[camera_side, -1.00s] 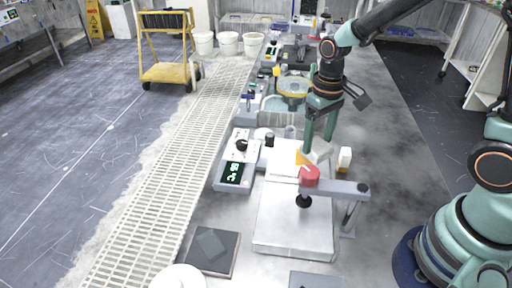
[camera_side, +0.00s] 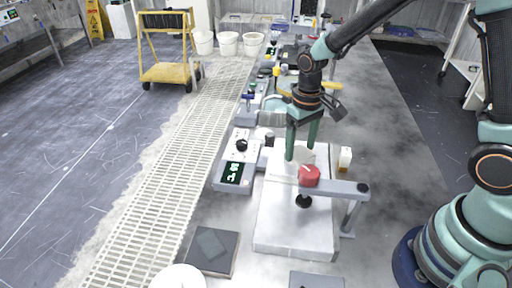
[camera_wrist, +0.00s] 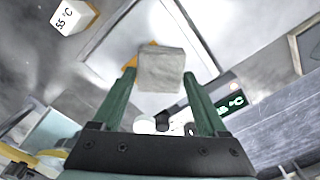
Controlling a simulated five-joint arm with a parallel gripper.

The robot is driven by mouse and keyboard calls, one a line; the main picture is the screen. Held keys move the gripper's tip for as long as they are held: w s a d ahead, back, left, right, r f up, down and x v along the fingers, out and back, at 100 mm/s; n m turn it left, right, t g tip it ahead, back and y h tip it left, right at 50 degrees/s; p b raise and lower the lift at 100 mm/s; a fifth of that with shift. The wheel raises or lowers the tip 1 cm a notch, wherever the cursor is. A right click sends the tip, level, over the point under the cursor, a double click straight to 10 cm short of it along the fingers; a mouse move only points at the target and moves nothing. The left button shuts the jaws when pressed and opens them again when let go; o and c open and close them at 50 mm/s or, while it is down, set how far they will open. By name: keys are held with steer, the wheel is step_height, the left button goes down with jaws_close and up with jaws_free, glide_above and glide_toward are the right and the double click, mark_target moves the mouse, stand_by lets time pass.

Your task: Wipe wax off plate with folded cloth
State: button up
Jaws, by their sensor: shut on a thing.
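My gripper (camera_side: 302,150) is shut on a folded cloth (camera_wrist: 161,70), a pale grey block held between the green fingers. In the side view the cloth (camera_side: 305,155) sits low, at the far part of the white plate (camera_side: 285,235). Whether it touches the plate I cannot tell. In the wrist view, a yellow-orange wax patch (camera_wrist: 131,61) shows beside and behind the cloth on the plate (camera_wrist: 118,52), mostly covered by it. In the side view the wax is hidden by the gripper.
A red knob (camera_side: 309,176) on a grey bracket (camera_side: 343,187) overhangs the plate, close in front of the gripper. A control box with a display (camera_side: 235,173) stands left. A small white block (camera_side: 345,158) stands right. A dark square pad (camera_side: 212,250) lies front left.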

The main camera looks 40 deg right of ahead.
mark_target(316, 154)
steer(key=s+d, duration=0.2)
steer(key=s, duration=0.1)
steer(key=shift+d, duration=0.4)
steer(key=shift+w+a, duration=1.9)
steer(key=shift+w, duration=0.05)
steer(key=shift+s+d, duration=1.85)
steer(key=shift+d, duration=0.1)
steer(key=shift+w+d, duration=1.1)
steer(key=shift+w, duration=0.05)
steer(key=shift+w+a, duration=1.65)
steer(key=shift+a, duration=0.05)
steer(key=shift+s+d, duration=1.7)
steer(key=shift+s, duration=0.05)
steer(key=shift+w+a, duration=1.95)
steer(key=shift+a, duration=0.05)
steer(key=shift+s+d, duration=1.9)
steer(key=shift+d, duration=0.05)
step_height(316, 154, up, 8)
steer(key=shift+a+r, duration=0.1)
